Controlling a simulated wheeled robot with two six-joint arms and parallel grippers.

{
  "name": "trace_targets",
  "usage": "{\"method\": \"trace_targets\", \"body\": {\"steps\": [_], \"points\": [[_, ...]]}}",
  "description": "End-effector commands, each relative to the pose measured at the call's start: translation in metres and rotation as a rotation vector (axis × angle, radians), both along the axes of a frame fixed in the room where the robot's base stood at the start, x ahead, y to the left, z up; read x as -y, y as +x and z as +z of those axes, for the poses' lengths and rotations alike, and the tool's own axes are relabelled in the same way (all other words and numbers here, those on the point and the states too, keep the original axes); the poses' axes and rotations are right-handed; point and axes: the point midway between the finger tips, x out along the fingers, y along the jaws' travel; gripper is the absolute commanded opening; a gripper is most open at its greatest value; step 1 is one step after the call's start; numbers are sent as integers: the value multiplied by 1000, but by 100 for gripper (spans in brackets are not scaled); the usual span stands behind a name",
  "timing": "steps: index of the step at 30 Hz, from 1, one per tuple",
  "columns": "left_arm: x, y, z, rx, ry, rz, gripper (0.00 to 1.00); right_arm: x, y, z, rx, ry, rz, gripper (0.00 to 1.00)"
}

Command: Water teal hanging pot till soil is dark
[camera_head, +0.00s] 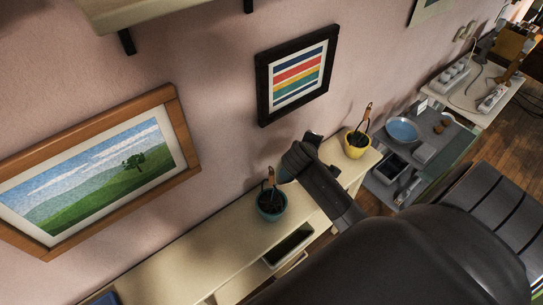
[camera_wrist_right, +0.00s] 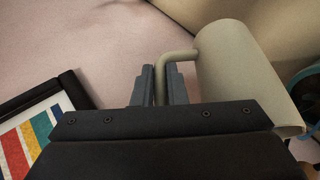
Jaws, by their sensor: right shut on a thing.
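The teal pot (camera_head: 271,210) is over the long cream cabinet top, below the striped picture; I cannot tell whether it hangs or stands. Dark contents and an upright brown-tipped piece show in it. A teal rim (camera_wrist_right: 300,76), likely the same pot, shows at the right edge of the right wrist view. My right gripper (camera_wrist_right: 161,82) is shut on the curved handle of a cream can-like vessel (camera_wrist_right: 238,72). The vessel lies tilted beside the teal rim; its spout and contents are hidden. In the head view my right arm hides the vessel. My left gripper is not in view.
A yellow pot (camera_head: 357,151) is farther right along the cream cabinet top (camera_head: 170,262). A framed striped picture (camera_head: 297,75) and a landscape picture (camera_head: 95,172) hang on the pink wall. A shelf (camera_head: 150,12) juts out above. A blue bowl (camera_head: 402,130) sits on the grey table beyond.

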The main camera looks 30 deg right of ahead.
Motion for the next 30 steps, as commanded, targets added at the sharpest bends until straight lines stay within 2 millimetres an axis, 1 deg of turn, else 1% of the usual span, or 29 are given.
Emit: {"method": "trace_targets", "body": {"steps": [30], "points": [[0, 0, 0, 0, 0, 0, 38, -3, 0, 6, 6, -42, 1, 0]]}}
